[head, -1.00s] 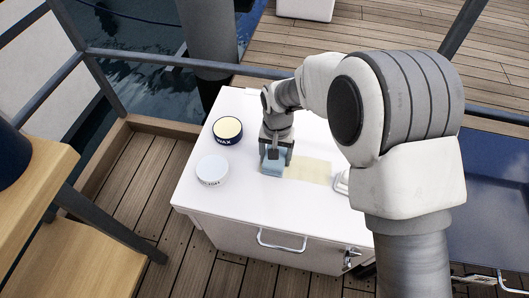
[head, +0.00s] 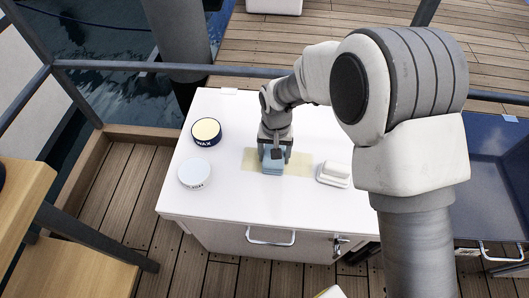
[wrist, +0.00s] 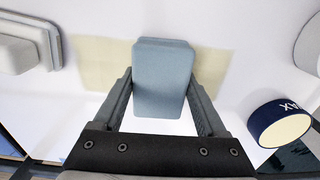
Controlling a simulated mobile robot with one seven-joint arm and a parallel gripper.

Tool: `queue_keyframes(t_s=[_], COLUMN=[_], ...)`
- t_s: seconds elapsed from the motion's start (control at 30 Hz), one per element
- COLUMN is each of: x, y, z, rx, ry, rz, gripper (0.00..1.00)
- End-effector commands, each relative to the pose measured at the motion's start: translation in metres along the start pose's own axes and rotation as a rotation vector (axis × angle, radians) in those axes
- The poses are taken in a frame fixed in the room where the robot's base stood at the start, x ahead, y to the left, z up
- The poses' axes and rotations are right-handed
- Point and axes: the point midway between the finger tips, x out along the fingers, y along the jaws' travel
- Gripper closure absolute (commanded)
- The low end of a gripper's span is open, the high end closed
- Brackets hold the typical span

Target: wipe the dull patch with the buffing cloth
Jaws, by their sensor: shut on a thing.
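The blue-grey buffing cloth (head: 273,160) is a folded block on the white locker top. My gripper (head: 274,152) is shut on it from above; in the wrist view the cloth (wrist: 162,78) sits between the two fingers (wrist: 160,100). The dull patch (head: 299,163) is a pale yellowish rectangle on the white top. The cloth lies over the middle of the patch, with yellowish parts showing on both sides. In the wrist view the patch (wrist: 103,65) also shows on both sides of the cloth. The surface under the cloth is hidden.
An open wax tin (head: 206,131) and a white-lidded round tin (head: 195,174) stand left of the patch. A white handled block (head: 333,174) sits close to its right. The white locker top (head: 235,205) is clear in front. A railing runs behind.

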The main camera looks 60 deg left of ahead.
Motion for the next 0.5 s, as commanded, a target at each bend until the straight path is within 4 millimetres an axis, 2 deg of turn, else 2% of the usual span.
queue_keyframes(t_s=[0.1, 0.2, 0.5], x=[0.000, 0.000, 0.000], y=[0.018, 0.025, 0.026], z=[0.000, 0.000, 0.000], rx=[0.003, 0.001, -0.001], ry=[-0.001, 0.000, 0.000], rz=[0.001, 0.000, 0.000], gripper=[0.70, 0.70, 0.70])
